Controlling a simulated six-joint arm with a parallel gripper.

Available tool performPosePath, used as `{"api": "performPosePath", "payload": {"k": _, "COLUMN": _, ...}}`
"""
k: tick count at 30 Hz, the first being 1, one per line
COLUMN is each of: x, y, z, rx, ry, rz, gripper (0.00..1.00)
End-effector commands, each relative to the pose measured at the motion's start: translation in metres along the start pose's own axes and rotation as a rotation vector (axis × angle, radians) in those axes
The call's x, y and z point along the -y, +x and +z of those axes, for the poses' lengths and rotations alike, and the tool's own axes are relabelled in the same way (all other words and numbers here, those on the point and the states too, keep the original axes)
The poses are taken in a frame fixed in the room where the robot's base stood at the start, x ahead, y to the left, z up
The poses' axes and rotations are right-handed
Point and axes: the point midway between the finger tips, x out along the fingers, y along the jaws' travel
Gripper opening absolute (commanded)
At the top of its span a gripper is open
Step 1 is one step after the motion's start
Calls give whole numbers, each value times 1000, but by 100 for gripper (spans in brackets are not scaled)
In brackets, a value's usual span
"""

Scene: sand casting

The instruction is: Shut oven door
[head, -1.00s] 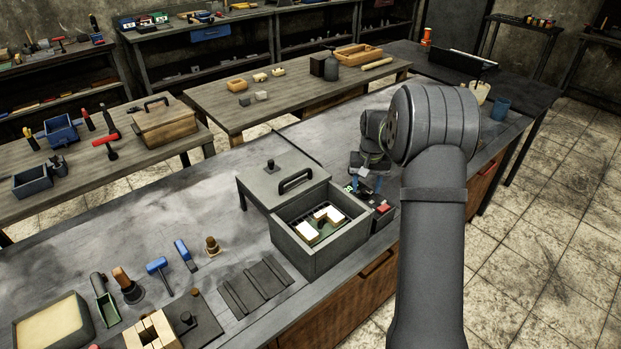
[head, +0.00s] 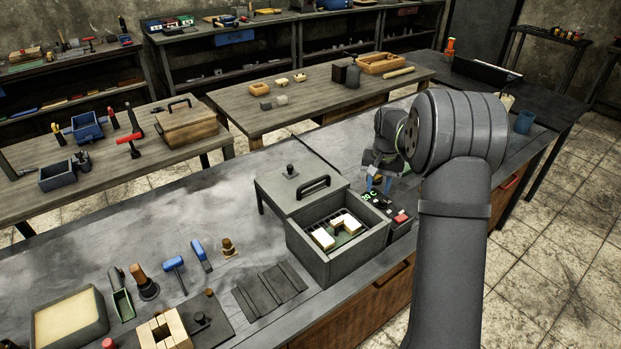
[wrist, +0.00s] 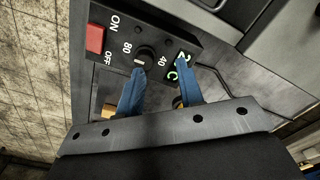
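The oven (head: 338,262) is a grey box on the near bench, open at the top, with cream-coloured blocks (head: 340,229) on a rack inside. Its flat grey door (head: 298,187) lies open behind the box and carries a black handle (head: 314,187) and a knob. The control panel (head: 392,212) sits at the oven's right side, with a green display. My gripper (head: 378,183) is just behind the panel. In the wrist view my gripper (wrist: 158,88) has its two blue fingers apart, with the dial (wrist: 145,60) just beyond them. Nothing shows held between them.
A red switch (wrist: 95,38) is beside the dial. Left of the oven lie a dark ribbed plate (head: 270,291), blue-headed hammers (head: 174,268) and a sand-filled tray (head: 70,325). The bench behind the door is mostly clear.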

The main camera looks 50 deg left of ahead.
Motion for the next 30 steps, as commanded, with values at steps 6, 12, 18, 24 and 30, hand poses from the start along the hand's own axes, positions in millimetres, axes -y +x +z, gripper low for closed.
{"api": "performPosePath", "payload": {"k": 6, "x": 75, "y": -112, "z": 30, "rx": -57, "ry": 291, "rz": -67, "gripper": 34}}
{"api": "performPosePath", "payload": {"k": 12, "x": 124, "y": -194, "z": 74, "rx": -63, "ry": 542, "rz": -135, "gripper": 34}}
{"api": "performPosePath", "payload": {"k": 18, "x": 143, "y": -228, "z": 97, "rx": -55, "ry": 662, "rz": -167, "gripper": 34}}
{"api": "performPosePath", "payload": {"k": 24, "x": 146, "y": -216, "z": 98, "rx": -51, "ry": 678, "rz": -168, "gripper": 34}}
{"api": "performPosePath", "payload": {"k": 30, "x": 152, "y": -176, "z": 94, "rx": -50, "ry": 676, "rz": -167, "gripper": 34}}
